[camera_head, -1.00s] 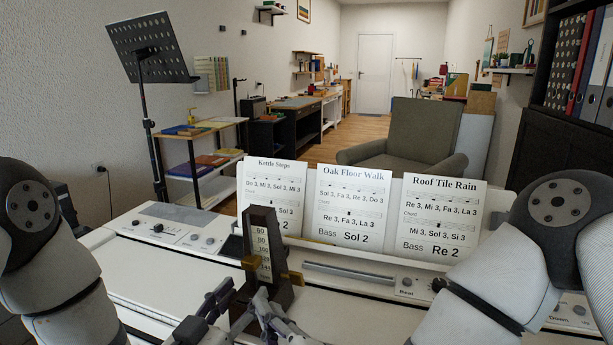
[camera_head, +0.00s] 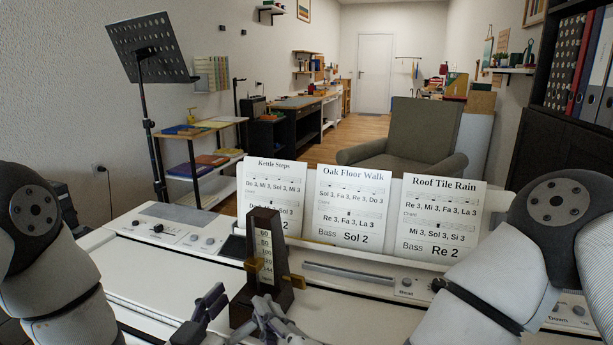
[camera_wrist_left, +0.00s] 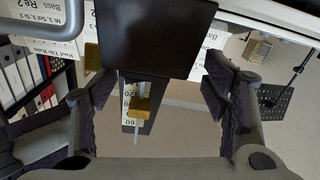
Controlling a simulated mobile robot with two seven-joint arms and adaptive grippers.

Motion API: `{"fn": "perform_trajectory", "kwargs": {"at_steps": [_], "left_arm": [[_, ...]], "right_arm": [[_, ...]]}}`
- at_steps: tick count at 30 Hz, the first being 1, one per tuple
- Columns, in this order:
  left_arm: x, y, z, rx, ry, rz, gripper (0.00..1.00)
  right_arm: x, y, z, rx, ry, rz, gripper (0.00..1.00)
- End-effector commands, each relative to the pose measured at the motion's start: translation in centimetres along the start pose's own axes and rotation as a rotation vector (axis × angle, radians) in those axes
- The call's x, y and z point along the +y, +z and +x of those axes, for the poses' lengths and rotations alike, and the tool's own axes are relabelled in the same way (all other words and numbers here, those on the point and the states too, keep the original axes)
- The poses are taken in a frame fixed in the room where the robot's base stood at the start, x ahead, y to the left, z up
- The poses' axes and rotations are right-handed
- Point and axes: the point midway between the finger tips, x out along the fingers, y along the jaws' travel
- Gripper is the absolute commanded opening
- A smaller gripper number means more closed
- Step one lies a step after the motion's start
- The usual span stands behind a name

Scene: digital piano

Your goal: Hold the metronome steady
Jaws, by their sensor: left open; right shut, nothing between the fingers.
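The metronome (camera_head: 272,228) is a dark brown tapered case with a pale number scale, a brass slider and a brass key at its side. It stands in front of the song sheets on the piano. My left gripper (camera_head: 238,303) is at its near side, open, one finger to the left and one low in front of the case. In the left wrist view the metronome (camera_wrist_left: 160,45) shows upside down between the spread fingers of my left gripper (camera_wrist_left: 158,95), with gaps visible beside it. My right gripper is outside both views.
The white digital piano (camera_head: 150,270) spreads below, with knobs and panels. Song sheets (camera_head: 352,205) stand close behind the metronome. My right arm covers the piano's right part. A music stand (camera_head: 150,60), a low shelf (camera_head: 200,160) and an armchair (camera_head: 410,140) are beyond.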

Motion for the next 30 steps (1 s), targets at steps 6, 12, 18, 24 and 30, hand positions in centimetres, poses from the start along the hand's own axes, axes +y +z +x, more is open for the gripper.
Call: {"fn": "perform_trajectory", "kwargs": {"at_steps": [6,12,18,24,30], "left_arm": [[0.0,-0.6,-2.0,0.007,-0.001,0.003,0.69],[0.1,-0.6,-3.8,0.008,0.0,0.002,0.69],[0.0,-0.5,-5.2,0.007,0.0,0.002,0.69],[0.0,-0.3,-5.3,0.006,0.0,0.002,0.69],[0.0,-0.2,-6.6,0.002,-0.002,0.001,0.69]], "right_arm": [[-1.8,1.6,-0.1,-0.018,-0.023,-0.013,0.0],[-3.0,2.6,-0.3,-0.031,-0.038,-0.022,0.0],[-3.8,3.3,-0.4,-0.04,-0.048,-0.028,0.0],[-3.7,3.2,-0.4,-0.039,-0.047,-0.027,0.0],[-3.7,3.2,-0.4,-0.039,-0.047,-0.027,0.0]]}}
